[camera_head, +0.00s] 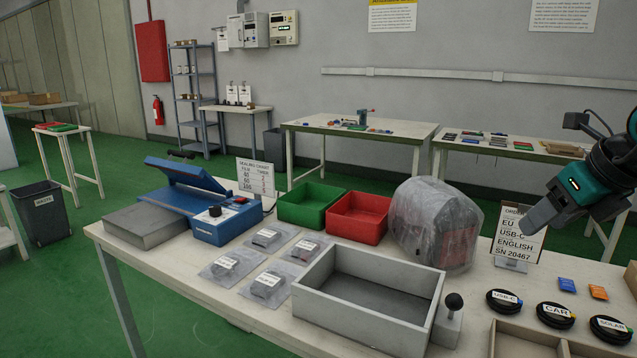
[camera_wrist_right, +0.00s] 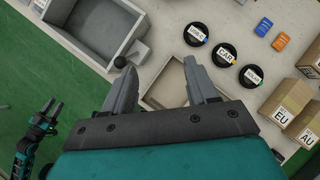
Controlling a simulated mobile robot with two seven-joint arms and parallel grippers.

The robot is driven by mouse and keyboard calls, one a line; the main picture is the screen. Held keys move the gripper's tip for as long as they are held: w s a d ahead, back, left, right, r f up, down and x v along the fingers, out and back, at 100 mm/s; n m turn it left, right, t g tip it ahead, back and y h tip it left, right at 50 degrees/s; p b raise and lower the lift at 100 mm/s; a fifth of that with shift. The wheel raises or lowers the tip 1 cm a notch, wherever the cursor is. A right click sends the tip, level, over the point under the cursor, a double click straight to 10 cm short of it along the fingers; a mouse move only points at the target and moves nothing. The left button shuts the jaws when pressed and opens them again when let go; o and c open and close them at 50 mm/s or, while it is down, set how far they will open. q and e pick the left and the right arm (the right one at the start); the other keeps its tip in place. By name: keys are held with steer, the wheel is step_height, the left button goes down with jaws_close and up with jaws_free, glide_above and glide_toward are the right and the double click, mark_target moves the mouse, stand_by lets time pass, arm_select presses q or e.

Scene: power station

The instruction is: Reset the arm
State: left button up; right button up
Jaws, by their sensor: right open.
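My right gripper (camera_head: 537,215) hangs in the air at the right of the head view, above the table and in front of the order sign. In the right wrist view its two fingers (camera_wrist_right: 160,68) stand apart with nothing between them. Below them in that view are the grey bin and the cardboard tray. My left gripper (camera_wrist_right: 50,108) shows small at the left edge of the right wrist view, over the green floor, with its two fingers apart and empty. The left arm does not show in the head view.
The table holds a grey bin (camera_head: 340,318), a bagged device (camera_head: 437,225), a green bin (camera_head: 310,196), a red bin (camera_head: 357,218), a blue sealer (camera_head: 226,225) and several bagged items. Black coiled cables (camera_head: 504,301), a cardboard tray (camera_head: 520,345) and an order sign (camera_head: 517,238) are at right.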

steer(key=s+a+f+m+t+y+p, duration=0.1)
steer(key=s+a+f+m+y+p, duration=0.15)
steer(key=a+y, duration=0.75)
steer(key=s+a+f+m+y+p, duration=0.15)
steer(key=a+f+y, duration=0.35)
steer(key=a, duration=0.9)
steer(key=s+d+f+m+t+h+p, duration=0.15)
steer(key=f+m+t+h, duration=0.35)
steer(key=m, duration=0.6)
steer(key=d+f+m+t+h, duration=0.3)
steer(key=f+m+t+h, duration=0.15)
steer(key=m, duration=0.65)
arm_select(q)
steer(key=shift+y, duration=0.4)
steer(key=a+r, duration=0.1)
steer(key=s+a+r+p, duration=0.1)
steer(key=r, duration=0.1)
steer(key=shift+a+r, duration=0.15)
steer(key=shift+r, duration=0.15)
arm_select(e)
steer(key=s+f+m+g+h, duration=0.5)
steer(key=s+f+m, duration=0.5)
steer(key=f, duration=0.7)
steer(key=s+g, duration=0.1)
steer(key=s, duration=0.2)
steer(key=shift+s+d, duration=0.35)
